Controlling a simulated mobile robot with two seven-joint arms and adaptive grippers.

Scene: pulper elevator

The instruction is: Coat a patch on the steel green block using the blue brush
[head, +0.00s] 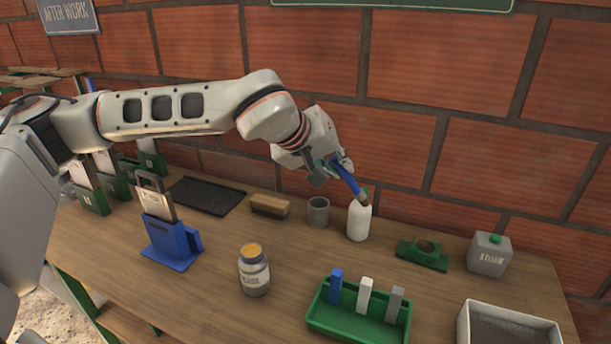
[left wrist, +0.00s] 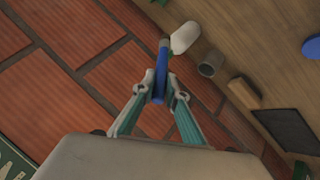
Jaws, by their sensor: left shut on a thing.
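The blue brush (head: 346,180) is in my left gripper (head: 336,166), which is shut on its handle above the back of the table. Its brownish tip points down to the right and overlaps the top of the white bottle (head: 358,222); I cannot tell whether they touch. The brush (left wrist: 161,82) runs between the fingertips of my left gripper (left wrist: 159,94) in the left wrist view, with its tip beside the bottle (left wrist: 184,38). A low green block (head: 422,254) with a dark round part stands right of the bottle. My right gripper is not in view.
A grey cup (head: 318,212) and a wooden-backed brush (head: 269,206) stand left of the bottle. A labelled jar (head: 254,271), a green tray (head: 352,326) and a grey can (head: 489,256) stand around the table. The brick wall (head: 400,130) is close behind.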

